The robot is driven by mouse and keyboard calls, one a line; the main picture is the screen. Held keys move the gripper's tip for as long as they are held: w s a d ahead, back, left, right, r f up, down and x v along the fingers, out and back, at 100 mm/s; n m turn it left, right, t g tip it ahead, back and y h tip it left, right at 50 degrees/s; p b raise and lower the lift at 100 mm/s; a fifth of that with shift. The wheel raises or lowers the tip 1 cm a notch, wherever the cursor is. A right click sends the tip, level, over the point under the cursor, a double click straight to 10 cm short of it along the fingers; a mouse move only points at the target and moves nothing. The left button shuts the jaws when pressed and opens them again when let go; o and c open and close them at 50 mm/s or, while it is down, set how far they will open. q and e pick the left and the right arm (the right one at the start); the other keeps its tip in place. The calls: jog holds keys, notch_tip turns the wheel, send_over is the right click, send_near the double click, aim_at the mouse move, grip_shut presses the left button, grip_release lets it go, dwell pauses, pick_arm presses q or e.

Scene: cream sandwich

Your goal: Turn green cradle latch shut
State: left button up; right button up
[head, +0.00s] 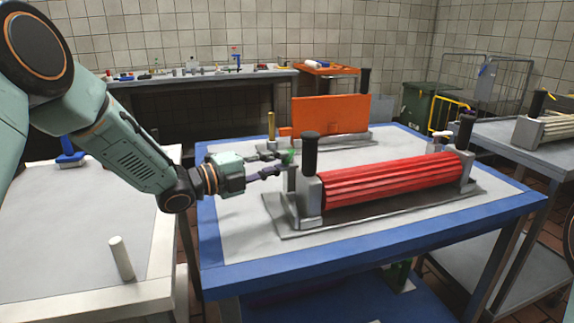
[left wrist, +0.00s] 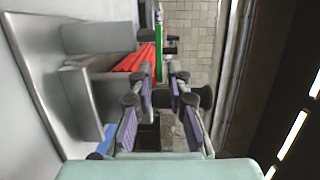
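A red ribbed roller (head: 395,180) lies in a grey cradle (head: 308,195) with black upright handles on the blue-edged table. The green latch (head: 289,156) is at the cradle's near-left end, partly hidden. My left gripper (head: 279,162) is just left of it, pointing right. In the left wrist view the green latch (left wrist: 159,45) shows as a thin upright bar, lined up with the gap between the open fingers (left wrist: 163,75). I cannot tell whether either finger touches it. The red roller (left wrist: 138,58) shows beside it. My right gripper is not in view.
An orange panel (head: 330,114) stands in a second fixture behind the roller, with a brass-coloured post (head: 271,127) near it. A pale table (head: 75,225) with a white peg (head: 121,258) is at left. The table's front strip is clear.

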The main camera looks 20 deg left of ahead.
pick_arm(q)
jog(key=shift+x, duration=1.05)
jog(key=shift+w+d, duration=0.25)
jog(key=shift+w+a, duration=0.1)
grip_shut()
